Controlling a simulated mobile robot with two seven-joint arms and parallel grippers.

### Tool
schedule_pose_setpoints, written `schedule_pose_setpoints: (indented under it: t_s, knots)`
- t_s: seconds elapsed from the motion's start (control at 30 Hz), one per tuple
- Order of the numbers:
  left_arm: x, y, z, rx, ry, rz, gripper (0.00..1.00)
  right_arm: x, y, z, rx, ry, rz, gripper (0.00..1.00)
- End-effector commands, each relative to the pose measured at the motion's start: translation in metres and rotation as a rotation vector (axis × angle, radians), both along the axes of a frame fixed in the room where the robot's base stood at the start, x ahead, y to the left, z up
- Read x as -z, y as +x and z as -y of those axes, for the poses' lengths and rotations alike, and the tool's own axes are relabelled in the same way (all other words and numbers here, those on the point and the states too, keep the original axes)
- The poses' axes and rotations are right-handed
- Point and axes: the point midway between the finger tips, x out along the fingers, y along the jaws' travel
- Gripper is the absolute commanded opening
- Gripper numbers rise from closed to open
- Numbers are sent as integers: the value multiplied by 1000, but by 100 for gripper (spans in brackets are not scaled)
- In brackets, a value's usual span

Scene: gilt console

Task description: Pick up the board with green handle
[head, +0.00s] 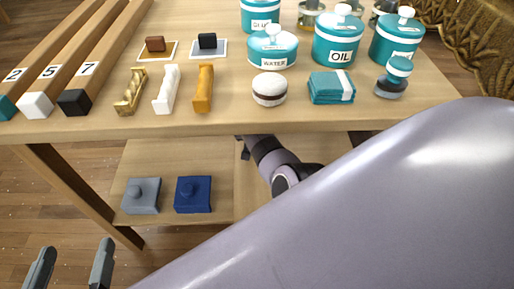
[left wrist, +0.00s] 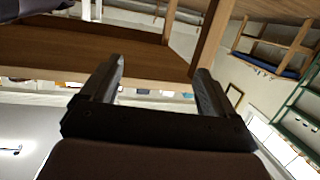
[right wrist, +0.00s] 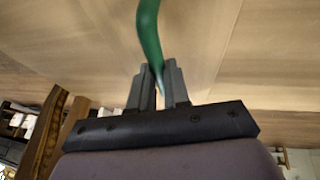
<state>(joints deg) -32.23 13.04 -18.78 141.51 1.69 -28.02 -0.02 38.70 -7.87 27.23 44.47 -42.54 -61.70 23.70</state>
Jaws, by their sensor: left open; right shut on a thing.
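A curved green handle (right wrist: 150,30) shows in the right wrist view, its lower end between the fingertips of my right gripper (right wrist: 158,88), which is shut on it. Pale wood panels (right wrist: 225,45) lie behind it; I cannot tell which of them, if any, is its board. In the head view the right gripper and the green handle are hidden beyond the front edge of the table. My left gripper (head: 72,263) is open and empty at the lower left, in front of the table. Its spread fingers also show in the left wrist view (left wrist: 155,85).
The wooden table (head: 420,112) holds teal canisters (head: 338,38), three small handles (head: 167,88) and numbered bars (head: 52,80). A lower shelf (head: 225,207) carries grey (head: 142,197) and blue (head: 193,196) blocks. Carved gilt furniture (head: 465,40) stands at the right. Floor is clear at lower left.

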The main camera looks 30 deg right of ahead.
Motion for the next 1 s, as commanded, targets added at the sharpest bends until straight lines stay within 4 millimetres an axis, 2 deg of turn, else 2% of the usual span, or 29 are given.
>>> schedule_pose_setpoints:
  t_s: [0.57, 0.67, 0.97, 1.0]
  knots:
    - [1, 0, 0, 0, 0, 1, 89, -5, 1, -1, -2, 0, 4, 0]
    - [-6, -1, 1, 4, -10, -9, 89, -16, 1, 0, 0, -1, 4, 0]
    - [-1, 6, 14, 24, -93, -128, 89, -48, 1, 1, 1, -2, 5, 0]
    - [-1, 7, 16, 27, -104, -141, 89, -46, -4, 9, 4, -4, 1, 0]
